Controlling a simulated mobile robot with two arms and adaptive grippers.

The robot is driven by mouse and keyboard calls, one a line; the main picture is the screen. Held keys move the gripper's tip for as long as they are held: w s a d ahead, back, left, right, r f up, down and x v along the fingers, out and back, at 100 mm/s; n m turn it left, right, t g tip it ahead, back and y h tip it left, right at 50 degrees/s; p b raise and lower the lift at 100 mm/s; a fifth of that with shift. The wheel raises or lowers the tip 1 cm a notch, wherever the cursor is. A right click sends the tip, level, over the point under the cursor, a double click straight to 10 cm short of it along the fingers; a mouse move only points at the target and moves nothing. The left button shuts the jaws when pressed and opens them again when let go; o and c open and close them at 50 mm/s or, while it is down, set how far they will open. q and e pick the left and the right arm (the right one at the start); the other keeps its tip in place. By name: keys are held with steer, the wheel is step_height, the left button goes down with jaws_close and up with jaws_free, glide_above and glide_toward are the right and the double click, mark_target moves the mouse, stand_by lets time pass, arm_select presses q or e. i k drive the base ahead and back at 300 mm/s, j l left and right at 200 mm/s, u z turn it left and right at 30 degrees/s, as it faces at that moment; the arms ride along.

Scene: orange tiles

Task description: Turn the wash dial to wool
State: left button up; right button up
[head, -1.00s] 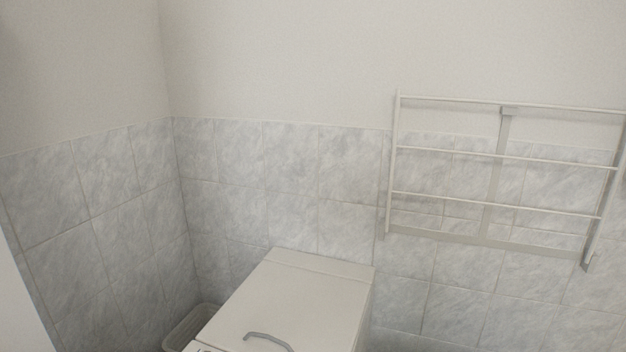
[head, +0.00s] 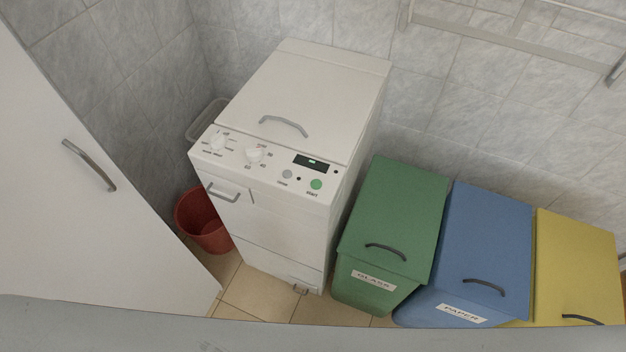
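A white top-loading washing machine (head: 290,200) stands against the tiled wall in the head view. Its sloped front panel carries two round white dials. The left dial (head: 217,141) has small word labels around it, too small to read surely. The right dial (head: 255,155) has what look like number labels around it. I cannot tell which mark either dial points to. To their right are a dark display (head: 311,163) with a green readout, a grey button (head: 287,174) and a green start button (head: 316,184). Neither of my grippers is in view.
A green glass bin (head: 397,215), a blue paper bin (head: 485,240) and a yellow bin (head: 575,260) stand right of the machine. A red bucket (head: 203,222) is at its left. A white door panel with a handle (head: 90,165) fills the left. Little floor (head: 255,295) shows.

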mark_target(217, 141)
steer(key=k+u, duration=0.1)
steer(key=u, duration=0.6)
